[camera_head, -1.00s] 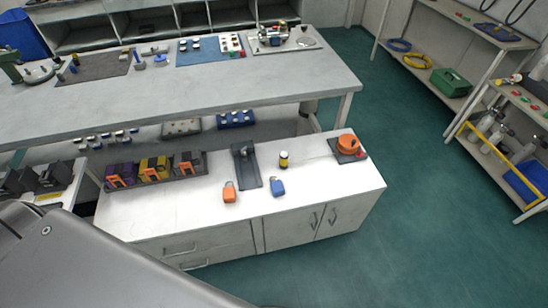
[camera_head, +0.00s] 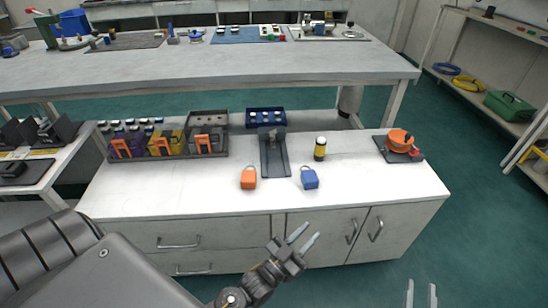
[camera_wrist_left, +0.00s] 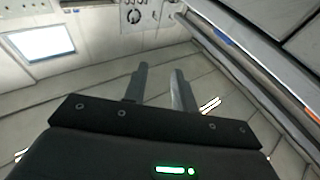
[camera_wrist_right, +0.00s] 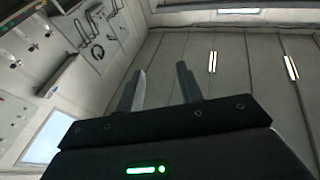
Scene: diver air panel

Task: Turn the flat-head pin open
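I cannot make out a flat-head pin in any view. My left gripper (camera_head: 302,237) is open and empty, raised in front of the white cabinet. Its two fingers stand apart in the left wrist view (camera_wrist_left: 159,70), with only the ceiling and walls beyond. My right gripper (camera_head: 421,285) is open and empty at the bottom right of the head view. Its fingers also stand apart in the right wrist view (camera_wrist_right: 161,70). Neither gripper touches anything.
The cabinet top (camera_head: 350,195) bears an orange padlock (camera_head: 248,179), a blue padlock (camera_head: 309,179), a yellow-black canister (camera_head: 320,149), a dark tray (camera_head: 272,158) and an orange round device (camera_head: 399,140). A long workbench (camera_head: 220,68) stands behind.

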